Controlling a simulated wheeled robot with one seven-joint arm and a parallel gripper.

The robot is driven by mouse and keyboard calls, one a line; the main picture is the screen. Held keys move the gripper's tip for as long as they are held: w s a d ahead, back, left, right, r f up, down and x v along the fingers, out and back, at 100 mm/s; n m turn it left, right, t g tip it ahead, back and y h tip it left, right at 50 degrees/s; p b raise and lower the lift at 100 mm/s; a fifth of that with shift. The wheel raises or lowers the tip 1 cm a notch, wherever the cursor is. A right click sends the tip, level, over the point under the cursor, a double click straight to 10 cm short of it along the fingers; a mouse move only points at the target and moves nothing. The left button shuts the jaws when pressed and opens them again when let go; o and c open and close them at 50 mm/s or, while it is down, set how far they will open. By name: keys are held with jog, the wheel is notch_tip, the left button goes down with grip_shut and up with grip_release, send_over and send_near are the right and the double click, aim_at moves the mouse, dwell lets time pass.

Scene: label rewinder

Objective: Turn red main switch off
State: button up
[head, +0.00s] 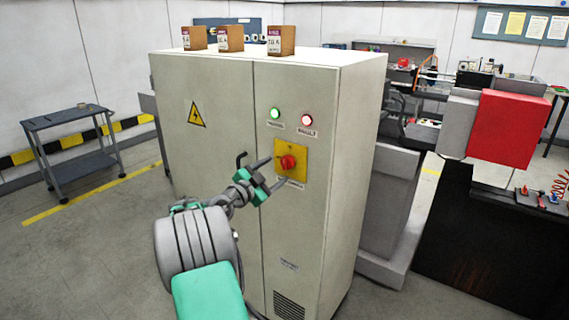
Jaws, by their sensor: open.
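The red main switch (288,162) is a round red knob on a yellow square plate (292,148), on the front of a tall light-grey cabinet (225,150). My gripper (270,173) is open, just left of the knob and slightly below it. One finger reaches toward the plate's left edge. I cannot tell whether it touches the plate. The label under the plate is partly hidden by my gripper. The knob's exact angle is too small to read.
A green lamp (275,113) and a red lamp (306,120) sit above the plate. A black door handle (241,159) is close to my gripper's left. Several boxes stand on the cabinet top. A dark cart (75,122) stands left.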

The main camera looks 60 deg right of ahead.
aim_at(284, 165)
jog(key=d, duration=0.2)
jog(key=d+p, duration=0.1)
jog(key=d, duration=0.1)
jog(key=s+d, duration=0.1)
jog(key=d, duration=0.1)
jog(key=shift+d+p, duration=0.1)
jog(key=shift+p, duration=0.25)
jog(key=shift+c, duration=0.4)
jog(key=c, duration=1.3)
